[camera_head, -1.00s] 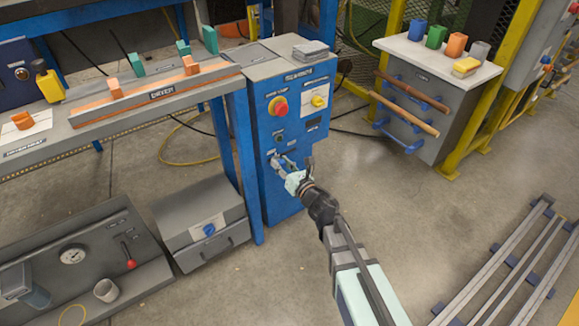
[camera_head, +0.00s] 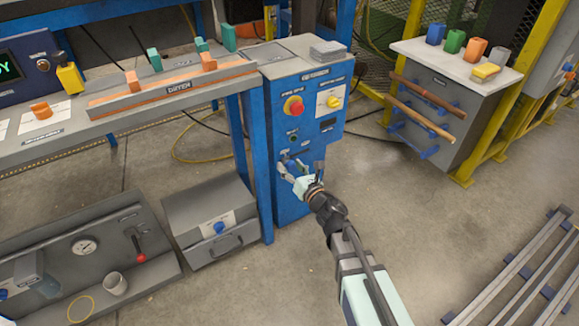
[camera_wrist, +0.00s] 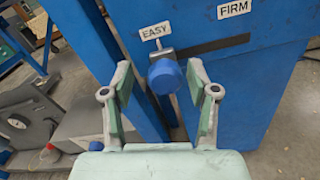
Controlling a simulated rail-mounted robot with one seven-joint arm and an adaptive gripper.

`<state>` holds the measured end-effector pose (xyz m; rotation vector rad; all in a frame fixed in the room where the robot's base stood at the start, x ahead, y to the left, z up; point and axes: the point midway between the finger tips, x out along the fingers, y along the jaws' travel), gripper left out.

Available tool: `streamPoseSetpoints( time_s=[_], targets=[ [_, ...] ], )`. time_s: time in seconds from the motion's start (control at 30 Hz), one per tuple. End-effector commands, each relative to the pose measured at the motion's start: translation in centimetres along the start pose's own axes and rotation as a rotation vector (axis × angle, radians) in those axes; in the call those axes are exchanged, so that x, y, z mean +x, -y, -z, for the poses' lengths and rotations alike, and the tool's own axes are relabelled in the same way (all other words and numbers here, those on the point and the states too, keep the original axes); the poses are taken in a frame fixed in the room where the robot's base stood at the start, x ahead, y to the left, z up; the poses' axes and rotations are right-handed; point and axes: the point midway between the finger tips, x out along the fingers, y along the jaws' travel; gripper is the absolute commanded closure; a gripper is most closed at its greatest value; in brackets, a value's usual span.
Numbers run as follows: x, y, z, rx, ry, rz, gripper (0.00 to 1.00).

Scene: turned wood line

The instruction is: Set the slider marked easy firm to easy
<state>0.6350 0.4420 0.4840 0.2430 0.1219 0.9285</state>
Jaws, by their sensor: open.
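The slider's blue knob (camera_wrist: 166,77) sits on a grey carriage at the left end of a dark slot (camera_wrist: 215,46). Its thin pointer points at the EASY label (camera_wrist: 154,31). The FIRM label (camera_wrist: 233,9) is at the slot's other end. My gripper (camera_wrist: 160,83) is open, with one finger on each side of the knob. Gaps show between knob and fingers in the wrist view.
Above on the cabinet are a red button (camera_head: 293,106) and a yellow switch (camera_head: 334,102). A blue table leg (camera_head: 259,170) stands close on the left. A grey drawer box (camera_head: 215,220) is on the floor at left. The floor to the right is clear up to metal rails (camera_head: 520,262).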

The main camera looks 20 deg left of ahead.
Motion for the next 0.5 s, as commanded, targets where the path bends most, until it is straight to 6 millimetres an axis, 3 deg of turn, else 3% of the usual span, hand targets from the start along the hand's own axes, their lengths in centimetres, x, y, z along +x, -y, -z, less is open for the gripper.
streamPoseSetpoints(
  time_s=[0.3,0.5],
  targets=[
    [-4.7,-0.2,-0.1,0.000,0.000,-0.001,0.41],
    [-6.7,-0.3,0.0,0.000,-0.001,-0.003,0.41]
  ],
)
